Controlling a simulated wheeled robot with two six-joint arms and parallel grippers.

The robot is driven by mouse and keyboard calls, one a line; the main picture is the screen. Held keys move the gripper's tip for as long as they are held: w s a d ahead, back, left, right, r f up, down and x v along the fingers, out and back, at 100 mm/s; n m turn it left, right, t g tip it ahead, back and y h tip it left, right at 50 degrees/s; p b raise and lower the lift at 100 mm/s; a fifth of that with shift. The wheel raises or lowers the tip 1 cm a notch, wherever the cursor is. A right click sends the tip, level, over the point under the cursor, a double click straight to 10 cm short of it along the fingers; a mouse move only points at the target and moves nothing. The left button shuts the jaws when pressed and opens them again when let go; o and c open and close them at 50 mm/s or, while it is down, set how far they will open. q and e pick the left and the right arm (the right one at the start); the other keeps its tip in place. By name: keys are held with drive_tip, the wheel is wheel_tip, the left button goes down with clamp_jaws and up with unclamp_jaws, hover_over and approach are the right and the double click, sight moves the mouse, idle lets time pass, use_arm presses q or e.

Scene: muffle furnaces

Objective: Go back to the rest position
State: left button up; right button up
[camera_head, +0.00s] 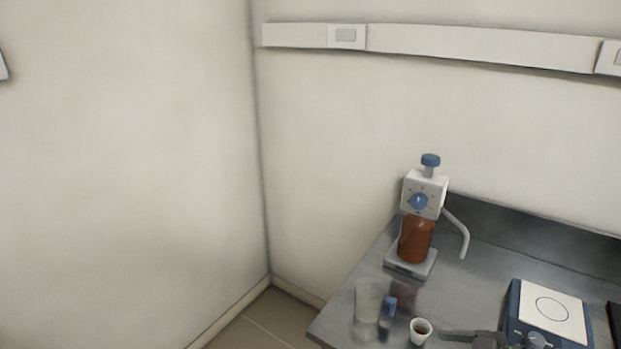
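A dark grey gripper (456,336), which looks like my right one, shows at the bottom edge of the head view. It points left over the steel bench (485,275), just right of a small white cup (421,329). A small gap shows between the gripper and the cup. Its rear part is cut off by the frame, and I cannot tell whether its fingers are open or shut. My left gripper is not in view.
A bottle dispenser with a brown bottle (415,240) stands at the bench's back left. A blue device with a white plate (551,310) is right.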

drive_tip(key=s+f+m+g+h, duration=0.1)
drive_tip(key=s+f+m+h, duration=0.45)
drive_tip(key=s+f, duration=0.45)
drive_tip(key=s+d+m+g+h, duration=0.2)
drive_tip(key=s+d+m+h, duration=0.35)
drive_tip(key=s, duration=0.65)
wheel_tip(320, 180, down, 24)
drive_tip(key=d+g, duration=0.1)
drive_tip(key=s+a+f+g, duration=0.1)
drive_tip(key=s+f, duration=1.3)
drive_tip(key=f, duration=0.2)
drive_tip(key=shift+s+f+m+g+b, duration=0.3)
drive_tip(key=shift+s+f+b, duration=0.05)
drive_tip(key=shift+s, duration=0.05)
drive_tip(key=shift+a, duration=0.1)
